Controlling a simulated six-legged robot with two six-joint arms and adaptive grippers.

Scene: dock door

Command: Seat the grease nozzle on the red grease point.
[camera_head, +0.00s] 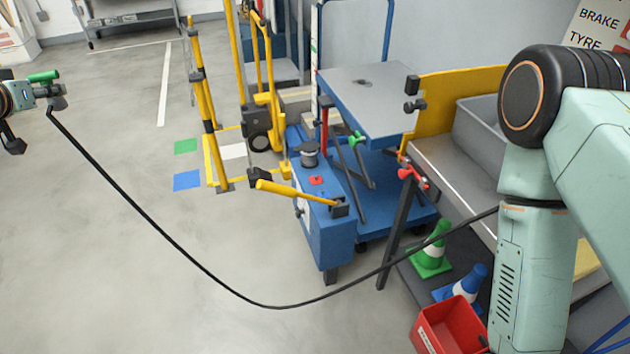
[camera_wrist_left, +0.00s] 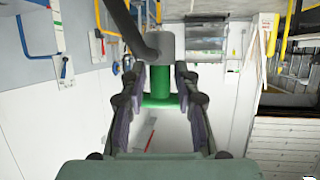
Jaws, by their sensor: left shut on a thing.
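The grease nozzle (camera_head: 57,98) is a grey block with a green handle at the far left of the head view, with a black hose trailing from it. My left gripper (camera_head: 38,92) is shut on it, above the floor. In the left wrist view the nozzle's green handle (camera_wrist_left: 162,82) stands between the two fingers. The nozzle is well apart from the red fittings. I cannot tell which is the grease point. My right gripper is not in view.
The black hose (camera_head: 190,255) sags across the floor to behind my arm at right. A blue lift table (camera_head: 365,85), blue cabinet (camera_head: 330,240) with a yellow lever (camera_head: 290,190), and yellow frames (camera_head: 203,90) stand mid-view. Cones and a red bin (camera_head: 450,325) are lower right. Left floor is clear.

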